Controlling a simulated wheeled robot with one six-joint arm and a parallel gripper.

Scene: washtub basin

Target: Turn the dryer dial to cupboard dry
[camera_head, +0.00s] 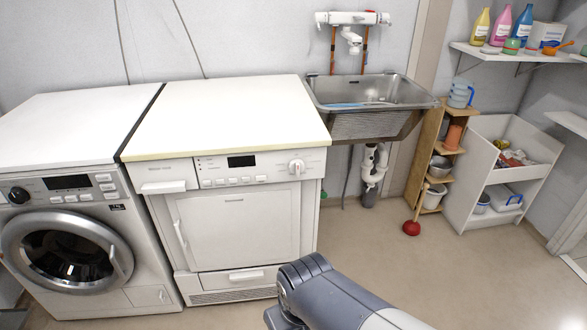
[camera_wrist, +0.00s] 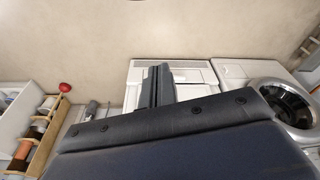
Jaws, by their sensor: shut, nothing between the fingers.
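The dryer (camera_head: 240,230) is the white machine in the middle of the head view, with a white top and a closed square front door. Its dial (camera_head: 297,167) is a round white knob at the right end of the control panel. The dial's marks are too small to read. My gripper (camera_wrist: 158,84) shows in the wrist view with its dark fingers together and nothing between them. Part of the dryer (camera_wrist: 200,73) shows upside down behind the fingers; the dial cannot be made out there. In the head view my arm is in front of the dryer, low and apart from the dial.
A washing machine (camera_head: 70,215) stands at the left of the dryer. A steel sink (camera_head: 370,92) is at the right, with a wooden shelf (camera_head: 428,150) and white shelving unit (camera_head: 470,180) beyond. A red plunger (camera_head: 411,227) stands on the floor. Floor before the dryer is clear.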

